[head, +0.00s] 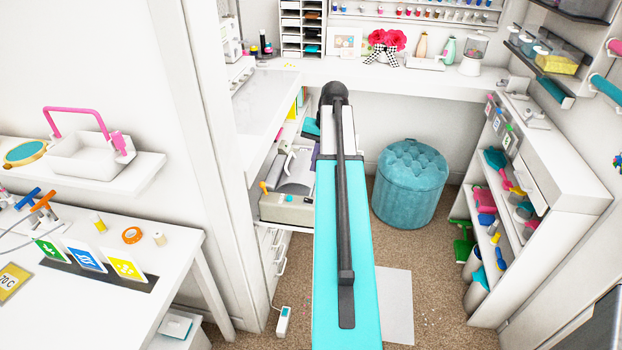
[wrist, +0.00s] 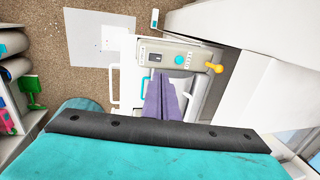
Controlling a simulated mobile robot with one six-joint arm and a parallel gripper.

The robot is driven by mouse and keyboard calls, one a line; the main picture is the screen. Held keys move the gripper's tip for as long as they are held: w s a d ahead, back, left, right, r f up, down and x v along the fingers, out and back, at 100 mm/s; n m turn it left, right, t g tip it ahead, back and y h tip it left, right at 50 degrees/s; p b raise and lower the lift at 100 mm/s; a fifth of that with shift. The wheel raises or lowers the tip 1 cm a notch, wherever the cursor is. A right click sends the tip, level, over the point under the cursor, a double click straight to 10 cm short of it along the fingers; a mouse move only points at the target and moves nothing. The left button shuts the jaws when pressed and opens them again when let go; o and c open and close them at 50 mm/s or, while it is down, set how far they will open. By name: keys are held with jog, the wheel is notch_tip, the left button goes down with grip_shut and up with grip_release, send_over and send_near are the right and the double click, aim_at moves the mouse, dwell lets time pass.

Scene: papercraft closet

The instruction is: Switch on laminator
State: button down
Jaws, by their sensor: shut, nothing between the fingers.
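The laminator (head: 289,209) is a beige machine with an orange-yellow knob, standing in the shelving left of my arm in the head view. In the wrist view the laminator (wrist: 201,58) shows its panel with a dark switch (wrist: 155,58), a teal dial (wrist: 180,60) and the orange-yellow knob (wrist: 214,68). My gripper (wrist: 163,80) has purple fingers, shut together and empty. In the wrist view their tips lie just below the panel, near the switch and dial; I cannot tell if they touch. In the head view my arm mostly hides the gripper.
White drawers (head: 274,250) stand below the laminator. A teal tufted stool (head: 410,182) stands right of my arm. A loaded shelf unit (head: 530,170) is at the right, and a white table (head: 120,290) at the left. A pale sheet (head: 397,300) lies on the carpet.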

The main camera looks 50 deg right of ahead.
aim_at(309, 200)
jog(key=shift+p+x, duration=2.05)
jog(key=shift+x, duration=4.85)
jog(key=shift+f, duration=0.1)
jog(key=shift+w+f, duration=0.1)
jog(key=shift+w, duration=0.05)
jog(key=shift+g, duration=0.3)
jog(key=shift+s+d, duration=0.45)
jog(key=shift+s, duration=0.3)
jog(key=shift+r, duration=0.25)
